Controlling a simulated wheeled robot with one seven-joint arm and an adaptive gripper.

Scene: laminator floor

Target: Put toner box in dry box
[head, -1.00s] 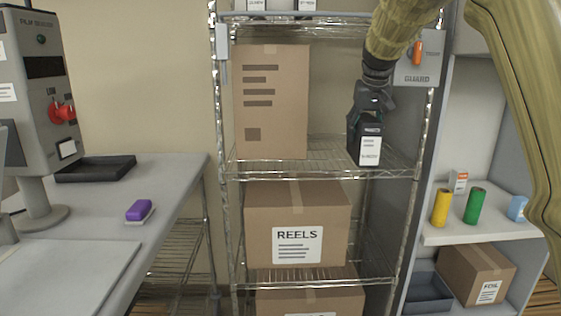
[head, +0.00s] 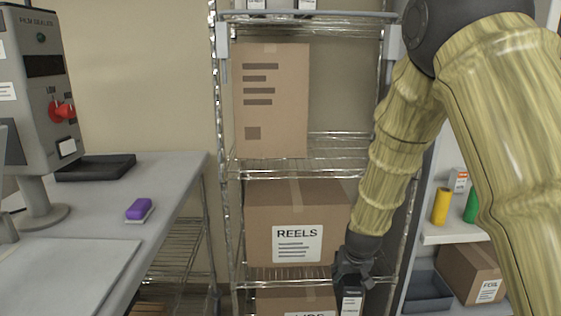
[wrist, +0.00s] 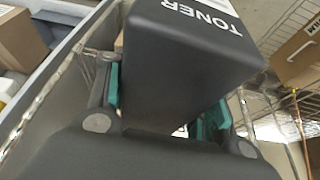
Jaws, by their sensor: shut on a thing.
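My gripper (head: 353,268) is shut on the toner box (head: 352,303), a black box with a white label. It hangs low in front of the wire rack, at the height of the lower shelf; the bottom of the picture cuts it off. In the wrist view the toner box (wrist: 185,65) fills the middle, its white TONER lettering at the top, between the teal pads of my gripper (wrist: 163,103). Nothing is marked as a dry box. An open dark bin (head: 428,292) stands low in the right-hand shelf unit, right of my gripper.
The wire rack (head: 330,150) holds a tall carton (head: 272,125), a REELS carton (head: 297,200) and another below. The right unit holds a yellow roll (head: 440,206), a green roll (head: 470,207) and a FOIL carton (head: 470,270). A grey table (head: 165,185) stands left.

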